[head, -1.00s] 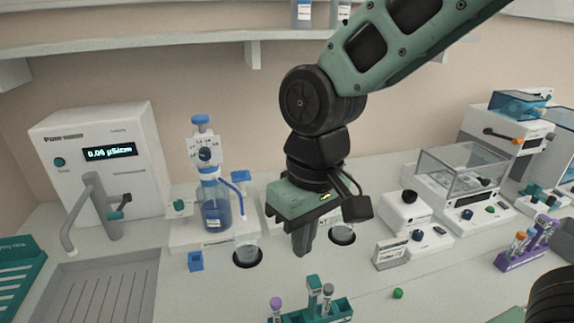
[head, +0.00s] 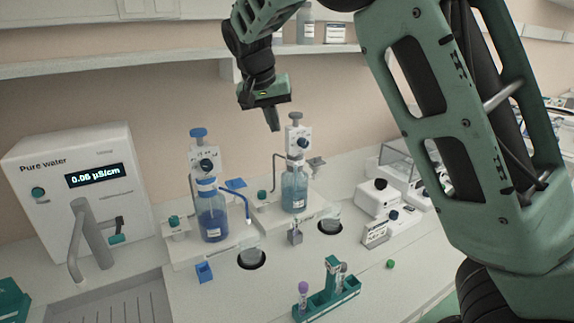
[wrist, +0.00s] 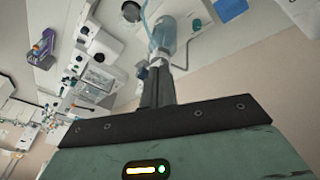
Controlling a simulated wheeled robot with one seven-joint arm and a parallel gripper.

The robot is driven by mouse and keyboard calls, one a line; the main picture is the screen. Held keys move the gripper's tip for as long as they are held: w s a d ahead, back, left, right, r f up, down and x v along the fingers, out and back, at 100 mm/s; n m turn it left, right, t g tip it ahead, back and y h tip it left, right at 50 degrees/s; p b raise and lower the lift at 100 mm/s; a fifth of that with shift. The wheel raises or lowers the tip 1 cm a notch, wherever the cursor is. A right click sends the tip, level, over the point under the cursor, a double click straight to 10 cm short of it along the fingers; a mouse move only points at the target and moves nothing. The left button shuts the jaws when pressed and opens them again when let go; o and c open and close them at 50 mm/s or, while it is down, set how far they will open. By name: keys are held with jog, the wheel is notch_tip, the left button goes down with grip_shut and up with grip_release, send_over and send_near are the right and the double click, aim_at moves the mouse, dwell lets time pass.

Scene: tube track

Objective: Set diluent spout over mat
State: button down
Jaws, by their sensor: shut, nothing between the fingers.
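Two dispenser bottles stand on white bases; I cannot read which is the diluent. The left bottle (head: 212,222) holds blue liquid, and its blue spout (head: 247,205) points right and bends down. The right bottle (head: 294,192) holds paler blue-green liquid, and its grey spout (head: 275,170) points left and bends down. Black round mats lie in front, a left mat (head: 251,267) and a right mat (head: 330,233), each with a clear beaker on it. My gripper (head: 274,128) is shut and empty, above and left of the right bottle's head. Its fingers (wrist: 158,85) point toward a bottle in the wrist view.
A green tube rack (head: 328,298) stands at the front. A blue cup (head: 204,272) and a small grey holder (head: 295,234) stand near the mats. The water unit (head: 80,190) is at left. A shelf (head: 130,63) runs behind my gripper. White devices stand at right.

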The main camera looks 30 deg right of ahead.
aim_at(296, 183)
jog(key=shift+s+d+p+x, duration=0.25)
jog(key=shift+p+x, duration=0.4)
jog(key=shift+x, duration=1.65)
jog(key=shift+s+p+x, duration=0.35)
jog(key=shift+p+x, duration=0.35)
jog(key=shift+x, duration=1.55)
jog(key=shift+s+d+p+x, duration=0.25)
jog(key=shift+p+x, duration=0.4)
jog(key=shift+x, duration=1.65)
jog(key=shift+a, duration=0.1)
